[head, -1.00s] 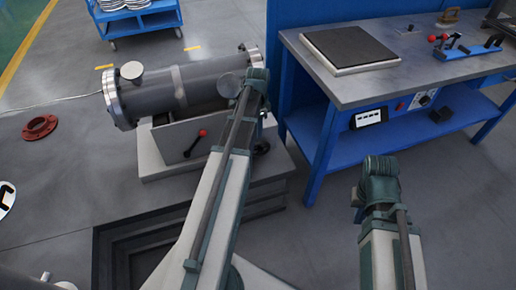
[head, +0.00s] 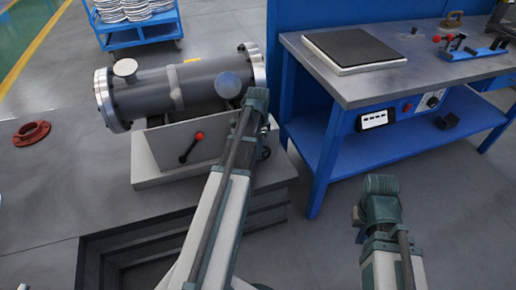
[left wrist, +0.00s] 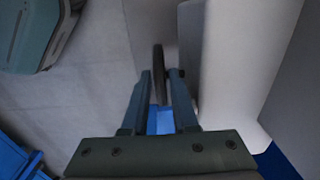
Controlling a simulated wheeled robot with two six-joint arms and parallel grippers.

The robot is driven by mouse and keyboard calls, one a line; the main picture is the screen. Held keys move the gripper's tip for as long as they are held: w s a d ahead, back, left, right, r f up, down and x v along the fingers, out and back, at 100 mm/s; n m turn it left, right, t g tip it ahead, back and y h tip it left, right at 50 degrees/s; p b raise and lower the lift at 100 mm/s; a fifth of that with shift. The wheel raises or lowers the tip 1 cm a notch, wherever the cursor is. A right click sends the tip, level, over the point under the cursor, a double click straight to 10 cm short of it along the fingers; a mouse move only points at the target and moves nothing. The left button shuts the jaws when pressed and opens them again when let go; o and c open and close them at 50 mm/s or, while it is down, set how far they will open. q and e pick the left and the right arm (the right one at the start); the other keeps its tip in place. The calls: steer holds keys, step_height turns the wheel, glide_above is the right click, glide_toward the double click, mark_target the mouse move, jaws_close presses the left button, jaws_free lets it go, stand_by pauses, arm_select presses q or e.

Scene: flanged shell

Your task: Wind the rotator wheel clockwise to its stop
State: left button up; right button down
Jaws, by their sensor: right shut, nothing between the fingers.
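The rotator wheel shows edge-on as a dark thin disc (left wrist: 158,72) in the left wrist view. In the head view, a small dark part of what seems to be the wheel (head: 265,152) shows beside my left arm. My left gripper (left wrist: 160,75) has its fingers apart, one on each side of the wheel's rim, with a gap at least on the left side. My left arm hides the jaws in the head view. The grey flanged shell (head: 170,88) lies on its stand (head: 160,150). My right arm is at lower right; its jaws do not show.
A red-knobbed lever (head: 198,136) stands on the stand's front. A blue workbench (head: 345,90) is on the right, with a dark-topped plate (head: 355,48) on it. A red flange ring (head: 31,133) lies on the left. A blue cart (head: 135,30) stands behind. Floor between stand and bench is clear.

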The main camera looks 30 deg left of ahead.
arm_select(q)
jaws_close()
steer(key=shift+w+d+f+g+y, duration=0.1)
steer(key=shift+w+d+g+y, duration=0.15)
steer(key=shift+w+g+y, duration=0.2)
steer(key=shift+w+d+g+y+b, duration=0.2)
steer(key=shift+g+y+b, duration=0.3)
steer(key=shift+g, duration=0.15)
steer(key=shift+w+d+f+g+y+b, duration=0.1)
steer(key=shift+w+d+g+y+b, duration=0.15)
steer(key=shift+g+y+b, duration=0.25)
steer(key=shift+w+d+f+g+y+b, duration=0.1)
steer(key=shift+w+d+g+y+b, duration=0.1)
steer(key=shift+g+y+b, duration=0.25)
steer(key=shift+w+d+g+y+b, duration=0.15)
steer(key=shift+g+y+b, duration=0.35)
steer(key=shift+b, duration=0.3)
steer(key=shift+r, duration=0.1)
